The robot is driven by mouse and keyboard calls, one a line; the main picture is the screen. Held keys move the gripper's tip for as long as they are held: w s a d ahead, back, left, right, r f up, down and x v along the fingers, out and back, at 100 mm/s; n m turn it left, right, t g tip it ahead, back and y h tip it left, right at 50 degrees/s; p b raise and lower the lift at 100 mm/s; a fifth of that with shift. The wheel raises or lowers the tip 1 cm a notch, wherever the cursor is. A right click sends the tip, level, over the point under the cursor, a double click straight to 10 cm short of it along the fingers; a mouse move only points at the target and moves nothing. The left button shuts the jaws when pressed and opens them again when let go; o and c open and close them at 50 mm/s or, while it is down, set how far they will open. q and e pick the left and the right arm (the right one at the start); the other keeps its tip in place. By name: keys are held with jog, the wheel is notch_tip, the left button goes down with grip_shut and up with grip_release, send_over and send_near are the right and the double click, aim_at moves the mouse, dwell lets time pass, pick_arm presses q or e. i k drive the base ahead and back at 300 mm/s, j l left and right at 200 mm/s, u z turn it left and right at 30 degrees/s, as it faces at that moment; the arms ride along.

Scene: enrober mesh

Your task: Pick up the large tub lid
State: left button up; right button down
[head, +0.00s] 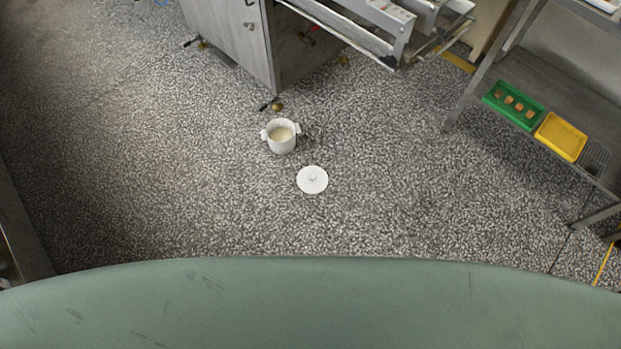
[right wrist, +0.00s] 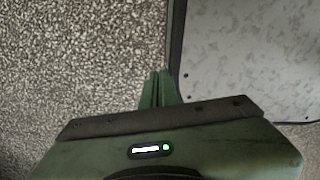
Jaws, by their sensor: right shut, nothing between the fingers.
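The large tub lid (head: 312,180) is a white round disc with a small knob on top. It lies flat on the speckled floor in the head view, knob up. A white tub (head: 281,137) with side handles stands upright and open just behind it to the left, with pale contents inside. The lid and the tub are apart. My right gripper (right wrist: 160,76) shows in the right wrist view with its green fingers together and nothing between them. It is over the floor beside a grey panel, with no lid in that view. My left gripper is not in view.
A grey metal cabinet (head: 232,38) with machine parts stands behind the tub. At right, a metal shelf holds a green tray (head: 514,104) with several small pieces, a yellow tray (head: 560,137) and a wire rack (head: 595,158).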

aim_at(312, 180)
jog(key=i+j+z, duration=0.1)
jog(key=z, duration=0.9)
jog(key=i+j+z, duration=0.15)
jog(key=j+z, duration=0.2)
jog(key=j, duration=0.3)
jog(key=j+z, duration=0.35)
jog(key=j, duration=0.3)
jog(key=j+z, duration=0.4)
jog(key=j, duration=0.3)
jog(key=i, duration=0.05)
